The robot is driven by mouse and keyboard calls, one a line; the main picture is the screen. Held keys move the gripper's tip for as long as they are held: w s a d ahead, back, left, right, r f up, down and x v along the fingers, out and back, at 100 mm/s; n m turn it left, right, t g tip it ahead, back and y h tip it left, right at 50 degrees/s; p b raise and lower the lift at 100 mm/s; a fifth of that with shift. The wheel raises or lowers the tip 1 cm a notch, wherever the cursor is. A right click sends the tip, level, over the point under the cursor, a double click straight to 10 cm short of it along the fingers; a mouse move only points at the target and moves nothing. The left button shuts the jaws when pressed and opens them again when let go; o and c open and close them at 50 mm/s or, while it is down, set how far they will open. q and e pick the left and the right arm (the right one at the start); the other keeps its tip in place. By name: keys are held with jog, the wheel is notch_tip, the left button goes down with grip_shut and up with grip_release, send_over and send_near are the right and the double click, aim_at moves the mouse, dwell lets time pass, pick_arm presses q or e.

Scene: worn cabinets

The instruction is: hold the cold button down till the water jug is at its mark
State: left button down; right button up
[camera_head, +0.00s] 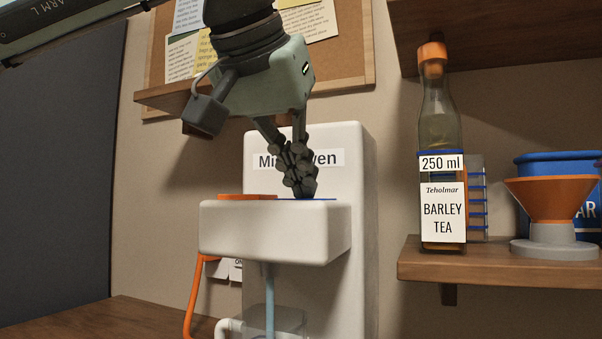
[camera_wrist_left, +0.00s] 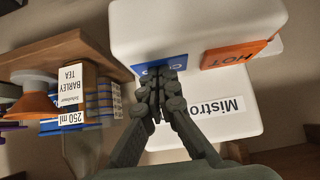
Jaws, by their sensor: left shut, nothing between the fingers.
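The white dispenser (camera_head: 225,235) stands against the wall. Its blue cold button (camera_head: 320,199) is a thin strip at the top of its head, and shows as a blue plate in the left wrist view (camera_wrist_left: 174,65). My left gripper (camera_head: 303,192) is shut and empty, pointing down with its fingertips at the blue button, apparently touching it; in the left wrist view the fingertips (camera_wrist_left: 159,80) cover part of the button. A pale blue water stream (camera_head: 269,285) falls from the dispenser into the clear jug (camera_head: 290,322). The jug's lower part and mark are out of view. My right gripper is not in view.
The orange hot button (camera_head: 247,196) is beside the cold one. An orange hose (camera_head: 192,295) hangs at the left. The right shelf (camera_head: 500,267) holds a barley tea bottle (camera_head: 442,205), an orange dripper (camera_head: 552,195) and a blue canister (camera_head: 550,162).

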pick_arm(q)
jog(key=shift+s+f, duration=0.1)
jog(key=shift+f, duration=0.75)
jog(key=w+r+v, duration=0.1)
jog(key=v, duration=0.8)
jog(key=shift+s, duration=0.1)
